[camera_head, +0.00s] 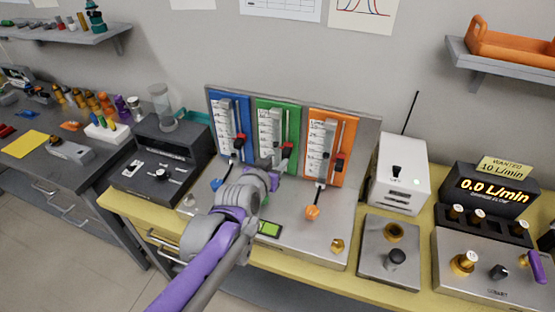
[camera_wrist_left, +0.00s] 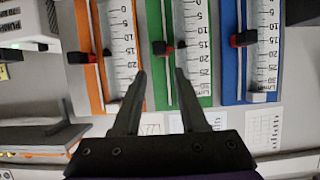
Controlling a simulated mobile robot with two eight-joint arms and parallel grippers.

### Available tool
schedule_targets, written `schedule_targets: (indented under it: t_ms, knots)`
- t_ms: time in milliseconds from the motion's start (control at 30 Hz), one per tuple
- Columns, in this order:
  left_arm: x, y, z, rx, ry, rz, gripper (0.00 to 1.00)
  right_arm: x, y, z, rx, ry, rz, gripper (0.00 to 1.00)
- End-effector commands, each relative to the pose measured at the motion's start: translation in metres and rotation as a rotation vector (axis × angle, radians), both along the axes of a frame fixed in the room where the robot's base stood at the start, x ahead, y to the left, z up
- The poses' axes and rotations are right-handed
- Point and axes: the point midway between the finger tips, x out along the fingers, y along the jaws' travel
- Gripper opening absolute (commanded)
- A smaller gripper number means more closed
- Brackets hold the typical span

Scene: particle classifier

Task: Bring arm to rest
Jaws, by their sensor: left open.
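My left arm comes in from the bottom of the head view, and its left gripper (camera_head: 275,164) is in front of the lower part of the green gauge panel (camera_head: 291,124). In the left wrist view the gripper (camera_wrist_left: 160,74) is open, with nothing between its two dark fingers. The green panel (camera_wrist_left: 204,90) is behind the fingertips; whether they touch it I cannot tell. A red and black slider (camera_head: 286,147) on the green panel is close to the gripper. My right gripper is not in view.
A blue panel (camera_head: 230,112) and an orange panel (camera_head: 322,126) flank the green one. A white box (camera_head: 401,178), a display reading 0.0 L/min (camera_head: 490,190) and knob boxes stand right. A dark machine (camera_head: 160,165) stands left. Shelves hang on the wall above.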

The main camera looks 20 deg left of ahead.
Motion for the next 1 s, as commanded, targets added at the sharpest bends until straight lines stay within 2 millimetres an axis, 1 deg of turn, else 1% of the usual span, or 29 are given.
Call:
schedule_targets:
  t_ms: [400, 467, 533, 567, 667, 700, 767, 800, 900, 1000]
  knots:
    - [0.000, 0.000, 0.000, 0.000, 0.001, 0.000, 0.42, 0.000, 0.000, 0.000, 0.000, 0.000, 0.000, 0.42]
    - [-0.004, -0.001, -0.001, 0.000, 0.011, -0.002, 0.42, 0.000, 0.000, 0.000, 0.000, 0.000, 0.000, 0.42]
    - [-0.018, -0.003, -0.006, -0.003, 0.048, -0.008, 0.42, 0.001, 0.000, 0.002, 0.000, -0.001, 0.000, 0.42]
    - [-0.027, -0.004, -0.010, -0.003, 0.074, -0.013, 0.42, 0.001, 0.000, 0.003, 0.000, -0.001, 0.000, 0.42]
    - [-0.072, -0.009, -0.031, -0.007, 0.199, -0.026, 0.42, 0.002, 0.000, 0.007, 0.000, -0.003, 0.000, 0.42]
    - [-0.095, -0.010, -0.041, -0.008, 0.260, -0.028, 0.42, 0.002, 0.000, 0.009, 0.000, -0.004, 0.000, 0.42]
    - [-0.129, -0.011, -0.057, -0.006, 0.353, -0.026, 0.42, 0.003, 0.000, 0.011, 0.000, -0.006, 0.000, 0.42]
    - [-0.152, -0.011, -0.068, -0.007, 0.413, -0.022, 0.42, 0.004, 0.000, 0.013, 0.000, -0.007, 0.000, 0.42]
    - [-0.202, -0.008, -0.093, 0.001, 0.545, -0.004, 0.42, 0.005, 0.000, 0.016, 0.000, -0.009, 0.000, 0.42]
    - [-0.238, -0.005, -0.110, 0.007, 0.640, 0.015, 0.42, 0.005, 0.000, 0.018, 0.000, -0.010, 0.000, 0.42]
